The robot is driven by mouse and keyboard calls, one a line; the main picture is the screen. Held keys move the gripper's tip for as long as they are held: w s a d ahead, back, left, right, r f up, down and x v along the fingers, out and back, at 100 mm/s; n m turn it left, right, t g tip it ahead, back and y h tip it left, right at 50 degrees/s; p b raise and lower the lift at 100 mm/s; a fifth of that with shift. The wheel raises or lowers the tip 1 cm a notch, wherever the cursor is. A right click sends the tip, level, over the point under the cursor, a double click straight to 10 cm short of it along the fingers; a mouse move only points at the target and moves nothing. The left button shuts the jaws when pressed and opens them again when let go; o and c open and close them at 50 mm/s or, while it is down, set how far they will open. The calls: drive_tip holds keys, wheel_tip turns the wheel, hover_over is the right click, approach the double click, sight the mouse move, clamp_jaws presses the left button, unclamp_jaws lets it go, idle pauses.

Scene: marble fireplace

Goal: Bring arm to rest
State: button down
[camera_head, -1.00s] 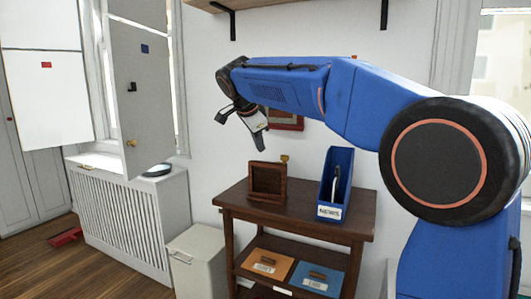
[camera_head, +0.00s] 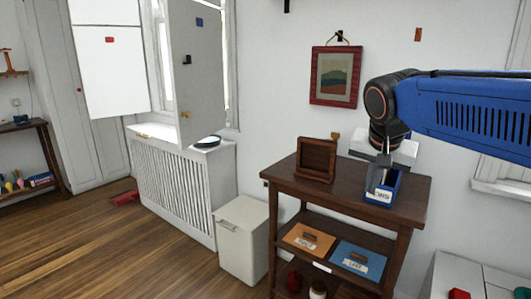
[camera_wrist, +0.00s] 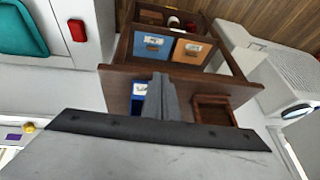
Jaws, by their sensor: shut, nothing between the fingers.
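My arm reaches in from the right in the head view, with its blue link level and the wrist bent down. My gripper (camera_head: 384,160) points downward in front of the blue holder (camera_head: 391,187) on the small dark wooden table (camera_head: 343,187). In the wrist view my gripper (camera_wrist: 161,98) has its grey fingers together and empty. The blue holder (camera_wrist: 138,95) shows beside the fingers there, partly hidden. I cannot tell whether the fingers touch it.
A small wooden frame box (camera_head: 317,158) stands on the table, with orange (camera_head: 309,239) and blue (camera_head: 358,259) labelled boxes on the shelf below. A pale bin (camera_head: 243,240) and a radiator cover (camera_head: 180,184) stand left. The wooden floor (camera_head: 90,245) there is mostly open.

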drive_tip(key=s+d+f+n+y, duration=0.1)
drive_tip(key=s+f+n, duration=0.5)
drive_tip(key=s+f, duration=1.2)
drive_tip(key=s+d, duration=0.1)
drive_tip(key=s, duration=0.1)
drive_tip(key=shift+s+d+f+n+y, duration=0.15)
drive_tip(key=shift+s+d+n+y, duration=0.15)
drive_tip(key=shift+y, duration=0.1)
